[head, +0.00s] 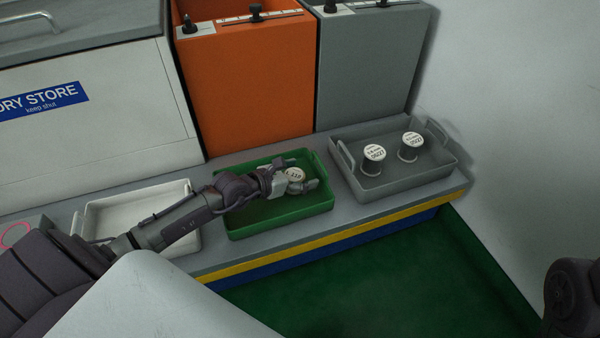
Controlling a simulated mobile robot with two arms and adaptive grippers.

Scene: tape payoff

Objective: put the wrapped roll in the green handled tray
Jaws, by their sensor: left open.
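The green handled tray (280,212) stands on the grey shelf, in the middle of the head view. My left gripper (293,183) is over this tray, with its fingers open around a roll with a white, printed round end (296,174). The roll is partly hidden by the fingers. I cannot tell whether it rests on the tray floor, or make out its wrapping. My right gripper is not in view; only a dark part of my right arm shows at the lower right.
A grey tray (412,184) on the right holds two upright rolls (374,157) (411,146) with white labels. A white tray (186,240) is left, partly behind my left arm. Orange (245,100) and grey (368,70) bins and a white store box (90,120) stand behind.

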